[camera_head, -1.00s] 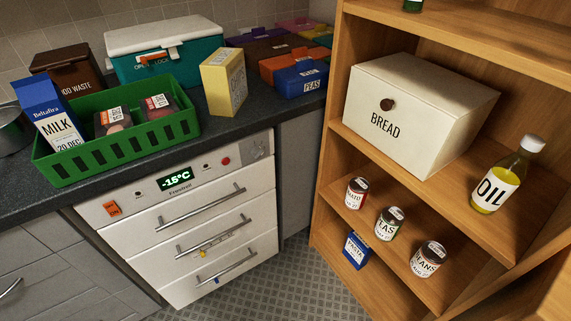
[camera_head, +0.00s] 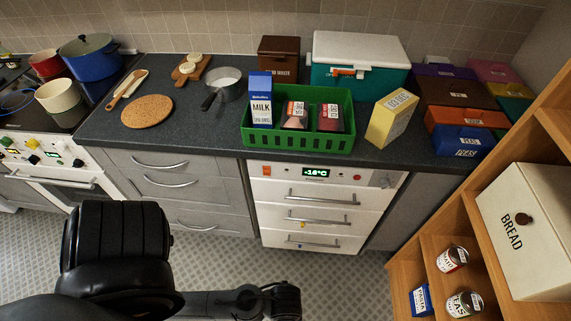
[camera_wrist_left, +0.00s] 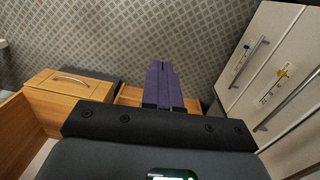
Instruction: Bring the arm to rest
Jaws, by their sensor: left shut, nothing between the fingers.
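My left arm (camera_head: 118,255) shows as black links at the bottom left and bottom centre of the head view, over the floor in front of the drawers. Its fingertips cannot be made out there. In the left wrist view, my left gripper (camera_wrist_left: 162,84) shows its two purple fingers side by side, shut with nothing between them. They stand over the patterned floor, apart from the furniture. My right gripper is not in either view.
A green crate (camera_head: 300,143) with milk and two packs stands on the dark counter above the closed white freezer drawers (camera_head: 318,215). A wooden shelf with a bread box (camera_head: 535,235) stands at right. In the wrist view, a wooden drawer (camera_wrist_left: 70,88) is at left and white drawers (camera_wrist_left: 275,70) at right.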

